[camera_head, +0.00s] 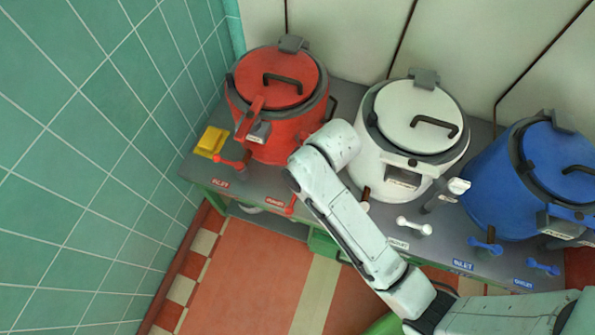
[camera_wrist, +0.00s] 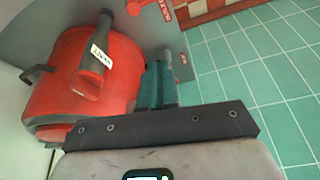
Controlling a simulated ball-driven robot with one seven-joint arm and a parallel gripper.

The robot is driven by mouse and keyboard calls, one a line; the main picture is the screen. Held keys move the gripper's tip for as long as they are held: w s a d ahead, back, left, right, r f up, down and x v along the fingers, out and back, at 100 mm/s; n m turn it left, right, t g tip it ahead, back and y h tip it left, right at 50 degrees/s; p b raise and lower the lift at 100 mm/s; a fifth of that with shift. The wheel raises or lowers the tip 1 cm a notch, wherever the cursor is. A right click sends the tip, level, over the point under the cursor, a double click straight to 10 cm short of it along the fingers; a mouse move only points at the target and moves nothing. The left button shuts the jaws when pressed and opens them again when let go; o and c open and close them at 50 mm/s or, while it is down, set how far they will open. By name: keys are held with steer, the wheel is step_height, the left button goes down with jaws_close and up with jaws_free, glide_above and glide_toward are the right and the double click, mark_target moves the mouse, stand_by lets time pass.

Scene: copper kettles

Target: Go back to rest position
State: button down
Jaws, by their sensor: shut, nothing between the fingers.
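My gripper (camera_wrist: 158,82) is shut and empty in the wrist view, its fingers close together beyond the dark bar of the hand. It points past the side of the red kettle (camera_wrist: 70,75), which lies left of the fingers; whether they touch cannot be told. In the head view my arm reaches from the lower right up to the front right of the red kettle (camera_head: 290,133). The gripper itself is hidden there behind my wrist.
A white kettle (camera_head: 385,180) and a blue kettle (camera_head: 490,195) stand right of the red one on the grey counter (camera_head: 240,187). A yellow block (camera_head: 211,142) lies at its left end. Small valve handles line the front. A green tiled wall (camera_head: 90,150) borders the left; floor lies in front.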

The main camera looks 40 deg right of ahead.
steer(key=shift+s, duration=0.1)
stand_by(0.3)
steer(key=s+d+m+g+h, duration=0.1)
steer(key=s+d, duration=0.3)
steer(key=s, duration=0.5)
steer(key=s+d+m+g, duration=0.1)
steer(key=s+d+m, duration=0.3)
steer(key=s, duration=0.5)
steer(key=shift+s+f+g+h+b, duration=0.3)
steer(key=shift+s+h+b, duration=0.1)
